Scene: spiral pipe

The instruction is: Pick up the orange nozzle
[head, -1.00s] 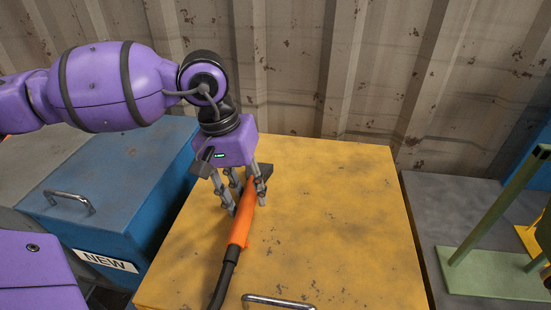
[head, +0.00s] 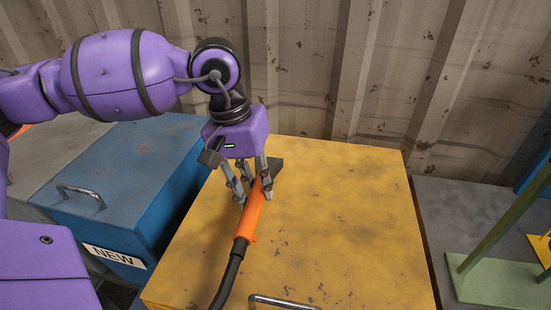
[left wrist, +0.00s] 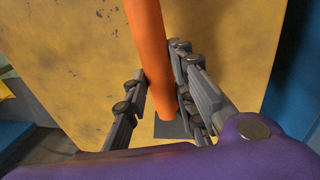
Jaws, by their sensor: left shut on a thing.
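The orange nozzle (head: 251,215) lies on the yellow box top (head: 345,215), with a dark flat tip (head: 276,170) at its far end and a black hose (head: 228,278) running from its near end toward the bottom edge. My left gripper (head: 254,190) reaches down over the nozzle's upper part, fingers on both sides. In the left wrist view the orange body (left wrist: 153,55) passes between the fingers (left wrist: 160,98), which are shut on it. Whether the nozzle touches the box top cannot be told. My right gripper is not in view.
A blue box (head: 130,190) with a metal handle and a "NEW" label stands to the left. A metal handle (head: 283,301) is at the yellow box's near edge. A green frame (head: 500,285) stands at right. A corrugated wall (head: 320,80) closes the back.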

